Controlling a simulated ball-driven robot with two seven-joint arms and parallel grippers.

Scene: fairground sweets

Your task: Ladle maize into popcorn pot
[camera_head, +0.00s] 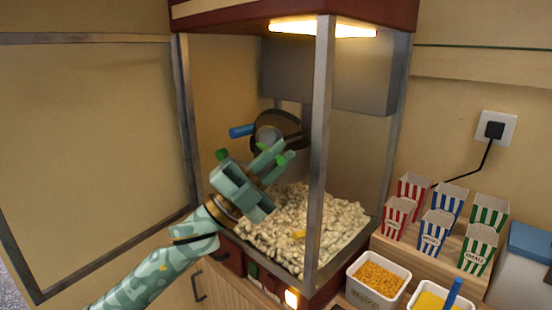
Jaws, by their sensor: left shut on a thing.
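The popcorn pot (291,122) is a dark round pan hanging inside the glass popcorn machine, with a blue handle (242,131) pointing left. My left gripper (272,160) reaches into the machine from the lower left, just below and in front of the pot. It is shut on what seems to be the green-handled ladle (222,154), mostly hidden by the fingers. A round grey metal shape (268,137) shows at the pot; I cannot tell whether it is the ladle's bowl. The maize tub (360,289), white and filled with orange kernels (379,275), stands at lower right. My right gripper is out of view.
Popcorn (330,215) covers the machine floor, with a small yellow patch (299,234). A metal post (321,150) stands right of my gripper. The glass door (95,150) is swung open left. Striped boxes (434,232) and a yellow-filled tub (432,301) stand right.

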